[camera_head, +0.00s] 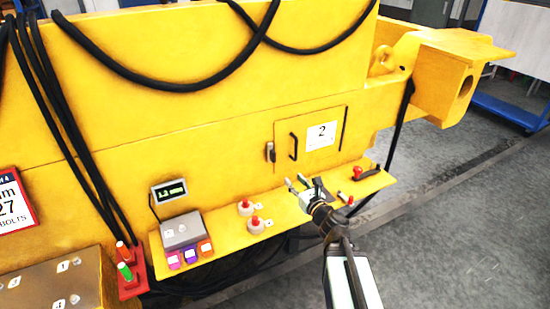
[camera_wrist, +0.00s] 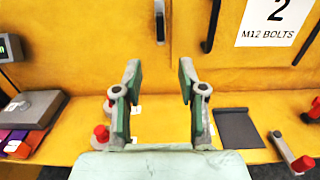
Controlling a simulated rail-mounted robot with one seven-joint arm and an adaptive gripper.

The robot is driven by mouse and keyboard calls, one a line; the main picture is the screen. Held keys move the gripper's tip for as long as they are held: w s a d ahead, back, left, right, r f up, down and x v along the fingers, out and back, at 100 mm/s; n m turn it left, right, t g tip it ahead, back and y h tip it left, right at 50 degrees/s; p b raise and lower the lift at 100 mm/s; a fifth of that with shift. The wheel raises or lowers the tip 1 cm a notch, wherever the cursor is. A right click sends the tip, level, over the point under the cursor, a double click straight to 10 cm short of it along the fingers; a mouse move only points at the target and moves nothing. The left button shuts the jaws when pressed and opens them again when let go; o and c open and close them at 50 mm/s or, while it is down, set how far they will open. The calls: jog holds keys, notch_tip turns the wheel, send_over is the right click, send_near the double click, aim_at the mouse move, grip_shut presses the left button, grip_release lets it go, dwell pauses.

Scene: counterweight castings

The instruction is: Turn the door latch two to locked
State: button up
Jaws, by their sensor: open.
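Door two is a yellow panel with a white "2" label (camera_head: 321,136) in the yellow casting. The label also shows in the wrist view (camera_wrist: 276,20), with "M12 BOLTS" under the number. The grey latch (camera_head: 270,152) sits just left of the door's edge and hangs roughly vertical. In the wrist view the latch (camera_wrist: 160,20) is at the top, ahead of my fingers and slightly above the gap between them. A black door handle (camera_head: 293,146) is right of the latch. My gripper (camera_head: 299,184) is open and empty, below and apart from the latch.
A yellow ledge (camera_head: 216,238) below the door carries red knobs (camera_head: 245,207), a grey box (camera_head: 181,231), purple and orange blocks, a dark pad (camera_wrist: 238,128) and a red-knobbed lever (camera_wrist: 303,163). Black cables (camera_head: 165,85) hang across the casting. Space before the latch looks clear.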

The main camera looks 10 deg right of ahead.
aim_at(275, 157)
jog(key=b+x, duration=0.7)
jog(key=x, duration=1)
jog(key=shift+f+b, duration=0.1)
jog(key=shift+b, duration=0.3)
grip_shut()
